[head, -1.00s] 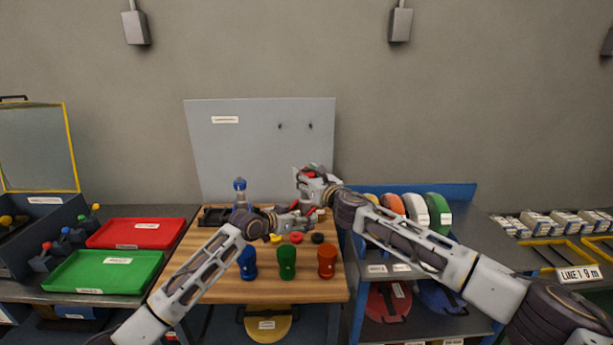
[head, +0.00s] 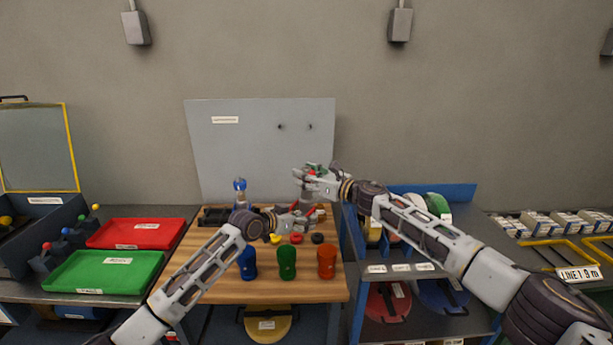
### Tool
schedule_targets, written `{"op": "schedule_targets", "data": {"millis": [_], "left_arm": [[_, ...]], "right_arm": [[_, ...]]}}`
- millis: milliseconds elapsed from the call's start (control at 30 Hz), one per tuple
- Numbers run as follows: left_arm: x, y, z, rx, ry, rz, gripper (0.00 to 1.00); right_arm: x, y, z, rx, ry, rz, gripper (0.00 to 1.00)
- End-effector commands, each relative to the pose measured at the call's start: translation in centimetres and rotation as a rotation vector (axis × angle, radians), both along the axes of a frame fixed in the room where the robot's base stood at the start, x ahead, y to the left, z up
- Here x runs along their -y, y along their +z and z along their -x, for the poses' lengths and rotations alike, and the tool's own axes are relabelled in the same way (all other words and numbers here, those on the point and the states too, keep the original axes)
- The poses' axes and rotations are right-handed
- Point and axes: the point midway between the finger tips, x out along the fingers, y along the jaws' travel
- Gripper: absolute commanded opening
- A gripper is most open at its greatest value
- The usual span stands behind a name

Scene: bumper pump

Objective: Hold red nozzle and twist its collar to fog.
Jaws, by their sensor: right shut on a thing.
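The red nozzle (head: 312,173) shows only as a small red patch at my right gripper, above the back of the wooden table. My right gripper (head: 309,180) is shut on it and hides most of it, including the collar setting. My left gripper (head: 303,219) is just below the right one, low over the table. Some red and grey shows beside and above its fingers, but whether this is part of the nozzle is too small to tell. Whether the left fingers are open or shut is also unclear.
Blue (head: 247,263), green (head: 287,263) and orange (head: 327,261) cups stand along the front of the wooden table (head: 215,290). Small coloured discs lie behind them. A blue-topped bottle (head: 240,190) stands back left. A grey panel (head: 265,150) rises behind. Red (head: 140,224) and green (head: 105,290) trays lie left.

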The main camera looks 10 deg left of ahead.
Motion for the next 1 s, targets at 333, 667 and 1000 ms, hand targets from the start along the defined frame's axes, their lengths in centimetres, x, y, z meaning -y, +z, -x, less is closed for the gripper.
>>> {"op": "schedule_targets", "data": {"millis": [333, 667, 1000], "left_arm": [[0.48, -0.03, 0.17, 0.002, -0.010, -0.004, 0.26], [0.49, -0.11, 0.21, 0.000, -0.010, -0.005, 0.26], [0.46, -0.19, 0.21, -0.001, -0.009, -0.005, 0.26]], "right_arm": [[-0.19, 0.32, -0.02, 0.002, 0.104, -0.002, 0.24], [-0.15, 0.49, -0.17, 0.006, 0.191, -0.002, 0.24], [-0.14, 0.38, 0.06, 0.002, 0.246, -0.003, 0.24]]}}
